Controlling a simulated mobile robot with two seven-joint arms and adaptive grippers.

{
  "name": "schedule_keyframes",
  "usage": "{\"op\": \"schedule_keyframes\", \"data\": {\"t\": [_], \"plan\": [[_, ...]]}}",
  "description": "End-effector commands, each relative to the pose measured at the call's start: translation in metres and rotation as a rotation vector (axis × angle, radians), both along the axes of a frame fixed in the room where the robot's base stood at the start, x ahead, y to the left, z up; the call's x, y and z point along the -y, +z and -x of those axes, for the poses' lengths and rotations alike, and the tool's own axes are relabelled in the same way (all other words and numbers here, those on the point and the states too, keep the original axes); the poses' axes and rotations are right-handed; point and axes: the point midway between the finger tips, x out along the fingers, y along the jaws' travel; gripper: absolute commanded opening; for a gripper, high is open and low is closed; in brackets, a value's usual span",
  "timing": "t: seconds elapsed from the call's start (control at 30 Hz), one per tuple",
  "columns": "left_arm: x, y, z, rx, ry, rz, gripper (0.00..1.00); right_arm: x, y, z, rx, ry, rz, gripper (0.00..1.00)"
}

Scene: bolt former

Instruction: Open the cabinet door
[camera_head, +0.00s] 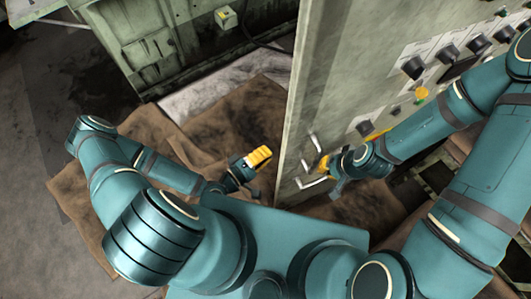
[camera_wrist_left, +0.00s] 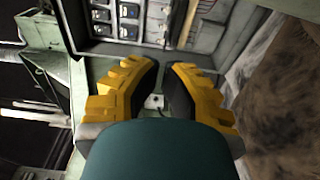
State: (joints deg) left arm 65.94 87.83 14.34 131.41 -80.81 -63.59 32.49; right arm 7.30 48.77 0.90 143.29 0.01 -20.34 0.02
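The cabinet door (camera_head: 345,75) is a tall grey-green panel with knobs, its narrow edge facing left. A pale metal handle (camera_head: 312,183) is near its lower left corner. My right gripper (camera_head: 323,166) is right at the handle with its yellow fingertips; the view does not show whether it grips it. My left gripper (camera_head: 259,157) is to the left of the door edge, apart from it. In the left wrist view, its two yellow fingers (camera_wrist_left: 164,88) stand apart with nothing between them. Ahead of them is a grey frame with several switch-like modules (camera_wrist_left: 128,12).
Black knobs (camera_head: 448,54) and a yellow knob (camera_head: 421,94) stick out of the panel near my right arm. A green machine (camera_head: 165,50) stands at the back left. Brown sheets (camera_head: 225,120) cover the floor between them. Grey floor is clear at the far left.

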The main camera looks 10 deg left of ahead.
Motion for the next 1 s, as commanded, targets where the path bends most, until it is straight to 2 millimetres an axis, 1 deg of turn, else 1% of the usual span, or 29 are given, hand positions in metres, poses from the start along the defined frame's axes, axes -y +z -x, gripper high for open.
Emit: {"op": "schedule_keyframes", "data": {"t": [0.17,0.27,0.37,0.7,0.83,1.0], "plan": [[-0.001,0.0,0.001,-0.001,0.0,-0.001,0.0,0.0,0.0,-0.001,0.001,0.0,0.0,0.0],[-0.006,-0.001,0.007,-0.002,0.001,-0.002,0.0,0.0,0.0,0.0,0.001,0.0,0.0,0.0],[-0.015,-0.001,0.019,-0.003,0.002,-0.002,0.0,0.0,0.0,0.0,0.001,0.0,0.0,0.0],[-0.055,0.0,0.073,-0.002,0.002,-0.003,0.0,0.0,0.0,0.0,0.0,0.0,0.0,0.0],[-0.065,-0.001,0.087,-0.002,0.002,-0.002,0.0,0.0,0.0,0.0,0.0,0.0,0.0,0.0],[-0.071,0.0,0.095,-0.001,0.0,-0.001,0.0,0.0,0.0,0.0,0.0,0.0,0.0,0.0]]}}
